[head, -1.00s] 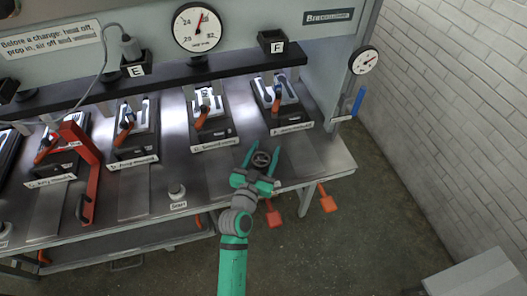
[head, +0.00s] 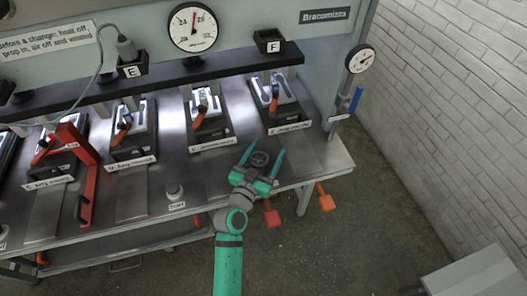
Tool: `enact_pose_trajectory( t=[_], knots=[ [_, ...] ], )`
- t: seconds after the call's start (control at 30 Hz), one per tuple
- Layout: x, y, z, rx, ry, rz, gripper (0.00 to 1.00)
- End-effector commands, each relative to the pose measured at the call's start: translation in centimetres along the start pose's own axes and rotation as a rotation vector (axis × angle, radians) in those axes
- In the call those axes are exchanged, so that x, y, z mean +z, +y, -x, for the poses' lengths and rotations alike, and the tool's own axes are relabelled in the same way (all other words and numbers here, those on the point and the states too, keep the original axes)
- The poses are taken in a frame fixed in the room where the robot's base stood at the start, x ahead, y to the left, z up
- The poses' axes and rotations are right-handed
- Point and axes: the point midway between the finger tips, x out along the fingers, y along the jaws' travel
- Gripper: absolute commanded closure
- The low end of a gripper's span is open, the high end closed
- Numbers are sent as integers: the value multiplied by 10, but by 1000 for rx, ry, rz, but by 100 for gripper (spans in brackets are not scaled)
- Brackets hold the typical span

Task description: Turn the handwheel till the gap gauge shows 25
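The dark handwheel (head: 260,158) is at the bench's front edge, right of centre in the head view. My green gripper (head: 268,147) is open, with one finger on each side of the wheel. Its fingers look apart from the rim, but I cannot tell whether either touches it. The large round white dial (head: 194,27) above the bench, seemingly the gap gauge, has a red needle pointing almost straight up, between 24 on its left and a blurred number on its right. Its exact reading and caption are too small to read.
A smaller dial (head: 361,59) hangs at the right above a blue lever (head: 356,99). Several press stations with orange handles line the bench. A red prop (head: 84,165) stands at left. Orange paddles (head: 271,214) hang below the front edge. Open floor lies in front.

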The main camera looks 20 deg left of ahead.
Motion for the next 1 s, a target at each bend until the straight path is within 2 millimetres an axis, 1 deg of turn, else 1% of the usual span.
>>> enact_pose_trajectory(
  t=[0.67,0.83,1.0],
  knots=[
    [0,-5,3,-10,0,-3,39],
    [1,-7,13,-12,-1,-6,39],
    [1,-6,34,-11,-3,-4,39]
  ],
)
